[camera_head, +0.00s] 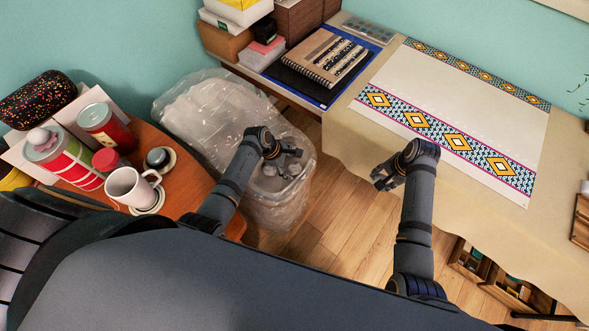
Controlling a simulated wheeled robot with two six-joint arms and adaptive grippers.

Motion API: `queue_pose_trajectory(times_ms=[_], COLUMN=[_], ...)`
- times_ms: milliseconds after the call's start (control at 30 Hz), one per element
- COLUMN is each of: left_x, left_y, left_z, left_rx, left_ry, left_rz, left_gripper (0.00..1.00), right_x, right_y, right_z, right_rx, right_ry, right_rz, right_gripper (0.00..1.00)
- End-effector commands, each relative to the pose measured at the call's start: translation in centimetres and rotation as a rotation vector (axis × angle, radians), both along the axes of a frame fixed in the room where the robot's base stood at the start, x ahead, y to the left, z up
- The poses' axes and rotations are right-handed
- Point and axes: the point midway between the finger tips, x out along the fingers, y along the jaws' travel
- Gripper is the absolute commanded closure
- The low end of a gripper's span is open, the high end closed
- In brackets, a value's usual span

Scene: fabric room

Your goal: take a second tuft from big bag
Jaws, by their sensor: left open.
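The big bag (213,114) is a clear plastic bag standing on the floor between the wooden side table and the long table. Pale, whitish contents show through it. My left gripper (289,166) is open over the right part of the bag. A small pale tuft (270,170) shows at its fingers; I cannot tell whether it lies in the bag or touches them. My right gripper (383,180) hangs near the front edge of the long table, away from the bag. Its fingers are small and dark, and whether they are open or shut is unclear.
A wooden side table (190,190) at left holds a white mug (130,187), tins and a dark speaker. Wooden floor (335,215) is clear between my arms.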

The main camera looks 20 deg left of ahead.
Motion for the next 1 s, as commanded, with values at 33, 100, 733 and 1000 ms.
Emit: queue_pose_trajectory(times_ms=[33,100,733,1000], left_x=[0.2,0.4,0.5,0.4], left_y=[-0.3,-0.6,-0.8,-0.8], left_z=[-1.0,-1.7,-2.0,-2.0], left_rx=[-0.001,0.001,0.001,0.001], left_ry=[0.002,0.000,0.000,0.000], left_rz=[-0.001,0.000,0.000,0.000], left_gripper=[0.30,0.30,0.65,0.66], right_x=[0.0,0.0,0.0,0.0], right_y=[0.0,0.0,0.0,0.0], right_z=[-0.6,-0.8,-0.7,-0.7], right_rx=[0.000,0.000,0.000,0.000], right_ry=[0.000,0.000,0.000,0.000], right_rz=[0.000,0.000,0.000,0.000], right_gripper=[0.66,0.66,0.66,0.66])
